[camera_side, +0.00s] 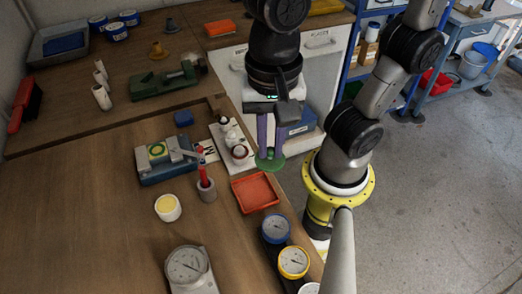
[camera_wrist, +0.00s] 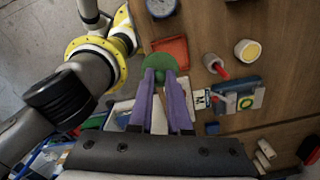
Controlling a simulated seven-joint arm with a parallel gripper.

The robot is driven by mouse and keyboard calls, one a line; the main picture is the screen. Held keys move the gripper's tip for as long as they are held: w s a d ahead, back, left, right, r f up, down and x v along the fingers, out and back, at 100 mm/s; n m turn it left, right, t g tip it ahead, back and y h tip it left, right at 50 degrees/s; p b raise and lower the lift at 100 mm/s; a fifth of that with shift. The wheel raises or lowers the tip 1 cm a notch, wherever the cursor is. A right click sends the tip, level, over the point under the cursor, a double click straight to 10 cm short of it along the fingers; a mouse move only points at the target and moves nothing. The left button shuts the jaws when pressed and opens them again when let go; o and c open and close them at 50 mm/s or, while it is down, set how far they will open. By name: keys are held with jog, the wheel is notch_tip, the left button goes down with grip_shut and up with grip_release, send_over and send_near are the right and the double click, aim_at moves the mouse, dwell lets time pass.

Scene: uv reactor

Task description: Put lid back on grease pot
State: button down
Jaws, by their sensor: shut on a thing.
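The green round lid (camera_side: 270,162) is held at the tips of my gripper (camera_side: 271,149), whose purple fingers are shut on it. The lid hangs in the air near the white board and red tray; its height is hard to tell. In the wrist view the lid (camera_wrist: 158,64) shows just beyond the fingertips (camera_wrist: 160,76). The grease pot (camera_side: 167,208) is a white pot, open at the top with pale yellow grease showing. It stands upright on the bench, left of and nearer the side camera than my gripper. It also shows in the wrist view (camera_wrist: 247,51), up and right of the lid.
A red tray (camera_side: 255,192) lies between the lid and the gauges (camera_side: 275,229). A grey cup with a red-handled tool (camera_side: 206,186) stands upright near the pot. A blue-grey vice (camera_side: 165,165) is behind the pot. The bench left of the pot is clear.

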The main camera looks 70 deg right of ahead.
jog(key=w+a, duration=0.9)
jog(key=w, duration=0.4)
jog(key=shift+m, duration=0.3)
jog(key=shift+w+a+f, duration=0.1)
jog(key=shift+w+f, duration=0.7)
jog(key=shift+f, duration=0.9)
jog(key=shift+w+a+f, duration=0.15)
jog(key=shift+w+f, duration=0.65)
jog(key=shift+f, duration=0.85)
jog(key=shift+w+a+f, duration=0.1)
jog(key=shift+w+f, duration=0.7)
jog(key=shift+f, duration=0.9)
jog(key=shift+f, duration=0.2)
jog(key=shift+c, duration=1.5)
grip_release()
